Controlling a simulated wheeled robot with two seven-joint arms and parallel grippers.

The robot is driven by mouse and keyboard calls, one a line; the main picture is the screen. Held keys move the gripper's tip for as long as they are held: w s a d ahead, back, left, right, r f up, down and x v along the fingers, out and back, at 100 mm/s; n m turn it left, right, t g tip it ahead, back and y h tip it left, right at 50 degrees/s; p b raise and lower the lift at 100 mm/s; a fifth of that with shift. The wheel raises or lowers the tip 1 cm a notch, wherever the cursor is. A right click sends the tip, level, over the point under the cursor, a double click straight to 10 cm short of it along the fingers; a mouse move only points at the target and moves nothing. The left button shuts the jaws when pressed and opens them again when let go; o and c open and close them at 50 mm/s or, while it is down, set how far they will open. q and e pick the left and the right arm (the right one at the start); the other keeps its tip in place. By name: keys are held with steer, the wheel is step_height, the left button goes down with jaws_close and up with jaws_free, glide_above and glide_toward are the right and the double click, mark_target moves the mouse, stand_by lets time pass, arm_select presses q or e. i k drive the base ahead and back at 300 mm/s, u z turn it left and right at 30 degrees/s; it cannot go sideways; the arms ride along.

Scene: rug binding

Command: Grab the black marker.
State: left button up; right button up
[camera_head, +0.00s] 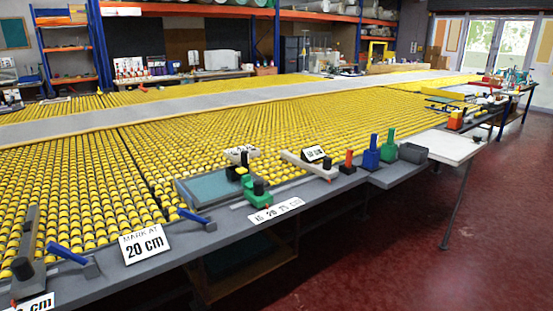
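I cannot pick out a black marker for certain. Small dark pieces show along the near table edge (300,215). A dark block (24,269) sits at the end of a grey bar at far left. A dark grey open box (413,153) stands at the right end of the row; its inside is too small to make out. Neither of my grippers is in view.
A "MARK AT 20 cm" sign (144,244) and blue-handled tools (196,219) line the front edge. A blue block (371,157), a green block (389,150) and a red-topped piece (348,161) stand right. Yellow rollers (90,190) fill the table. The red floor (430,240) is clear.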

mark_target(244, 156)
steer(key=u, duration=0.15)
steer(key=i, duration=0.9)
steer(key=u, duration=0.65)
